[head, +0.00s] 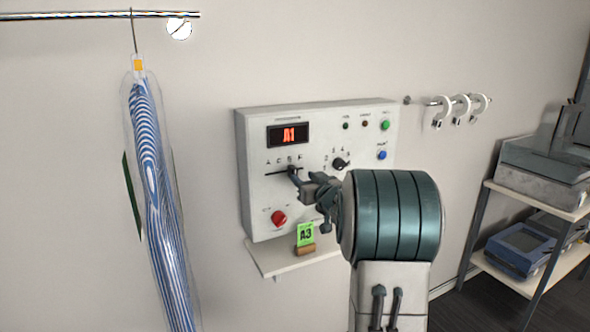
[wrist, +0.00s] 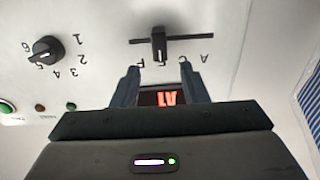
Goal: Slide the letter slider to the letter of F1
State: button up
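The wall control panel (head: 256,205) has a horizontal slot with a dark letter slider knob, which shows in the wrist view (wrist: 159,43). The knob stands away from the A end, by the third letter, which I cannot read clearly; the fourth looks like F. The panel display (head: 288,135) reads A1. My gripper (head: 301,179) is at the slider row in the head view and partly hides the knob. In the wrist view, which is upside down, my gripper (wrist: 159,68) is open, its fingers apart on either side of the knob's line. No grip on the knob shows.
A rotary dial (head: 341,164) sits right of the slider, a red knob (head: 279,218) below it. A green A3 tag (head: 306,234) stands on a small ledge (head: 270,262). A bagged striped garment (head: 163,210) hangs at left; a shelf rack (head: 552,200) stands at right.

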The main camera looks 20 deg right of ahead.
aim_at(295, 171)
jog(key=w+p, duration=0.1)
jog(key=w, duration=0.5)
jog(key=shift+w+a, duration=0.1)
jog(key=shift+w, duration=0.2)
grip_shut()
